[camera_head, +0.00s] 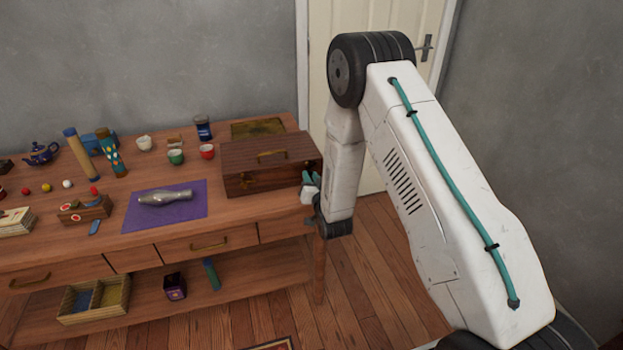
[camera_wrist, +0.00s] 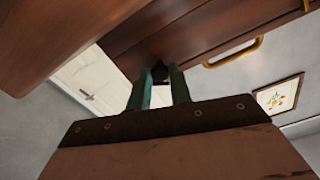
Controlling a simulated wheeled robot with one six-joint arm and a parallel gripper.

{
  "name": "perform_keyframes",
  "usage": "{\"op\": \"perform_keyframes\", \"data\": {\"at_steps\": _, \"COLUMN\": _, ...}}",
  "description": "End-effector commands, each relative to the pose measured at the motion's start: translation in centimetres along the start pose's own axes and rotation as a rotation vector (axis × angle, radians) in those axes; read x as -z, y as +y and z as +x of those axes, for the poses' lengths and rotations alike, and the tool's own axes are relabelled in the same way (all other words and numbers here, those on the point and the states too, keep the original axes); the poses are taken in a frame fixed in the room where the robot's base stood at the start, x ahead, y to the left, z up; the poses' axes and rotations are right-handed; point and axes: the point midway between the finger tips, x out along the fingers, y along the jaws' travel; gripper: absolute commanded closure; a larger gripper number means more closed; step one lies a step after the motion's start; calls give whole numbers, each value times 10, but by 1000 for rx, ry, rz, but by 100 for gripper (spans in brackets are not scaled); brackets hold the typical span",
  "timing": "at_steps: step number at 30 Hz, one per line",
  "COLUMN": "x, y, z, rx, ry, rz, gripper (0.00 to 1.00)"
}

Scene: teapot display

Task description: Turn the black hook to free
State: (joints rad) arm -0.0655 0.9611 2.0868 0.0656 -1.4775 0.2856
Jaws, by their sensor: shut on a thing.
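The black hook (camera_wrist: 160,70) shows as a small dark piece between my fingertips, against reddish-brown wood in the wrist view. Its exact angle is hard to tell. The brown wooden box (camera_head: 262,180) stands closed at the right end of the table, with a brass handle (camera_head: 271,154) on its lid. My gripper (camera_head: 311,181) is at the right end of the box's front in the head view and hides the hook there. In the wrist view my gripper (camera_wrist: 160,80) has its teal fingers shut on the black hook.
The wooden table (camera_head: 150,235) carries a silver bottle (camera_head: 165,197) on a purple cloth (camera_head: 133,217), left of the box. Small cups, a blue teapot (camera_head: 42,153) and tubes stand further back and left. A white door (camera_head: 315,50) is behind my arm.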

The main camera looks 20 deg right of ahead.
Motion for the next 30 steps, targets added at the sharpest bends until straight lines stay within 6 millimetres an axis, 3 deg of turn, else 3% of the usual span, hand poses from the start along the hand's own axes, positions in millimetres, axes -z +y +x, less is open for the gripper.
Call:
{"op": "perform_keyframes", "data": {"at_steps": 18, "x": 0, "y": 0, "z": 0, "rx": -1, "ry": 0, "rz": 570, "gripper": 100}}
{"op": "perform_keyframes", "data": {"at_steps": 30, "x": 0, "y": 0, "z": 0, "rx": -1, "ry": 0, "rz": 801, "gripper": 100}}
